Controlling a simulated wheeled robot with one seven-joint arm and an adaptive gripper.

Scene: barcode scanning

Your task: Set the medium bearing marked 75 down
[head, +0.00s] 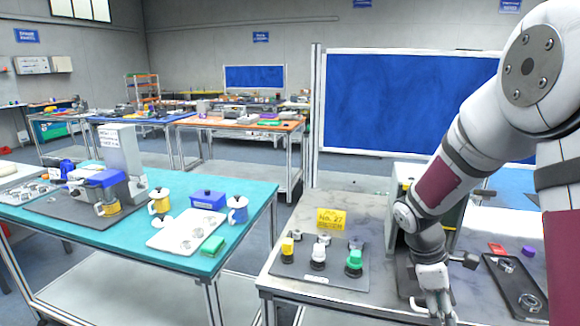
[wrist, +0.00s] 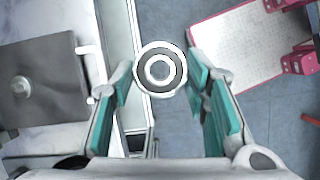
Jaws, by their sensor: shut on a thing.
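A round metal bearing (wrist: 160,70) with a dark ring and a pale hub sits between my fingertips in the wrist view. My gripper (wrist: 160,78) is shut on it, with a teal-padded finger on each side. No marking such as 75 is readable on it. In the head view my gripper (head: 436,306) points down at the front of the grey-topped table (head: 285,272), near the bottom edge of the picture. The bearing cannot be made out there. In the wrist view, floor and a pale table edge show behind the bearing.
A dark mat (head: 335,277) holds yellow-, white- and green-topped items, with a yellow sign (head: 331,219) behind. A dark tray (head: 516,287) with metal parts lies right of my arm. A grey plate with a round knob (wrist: 21,87) shows left in the wrist view.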

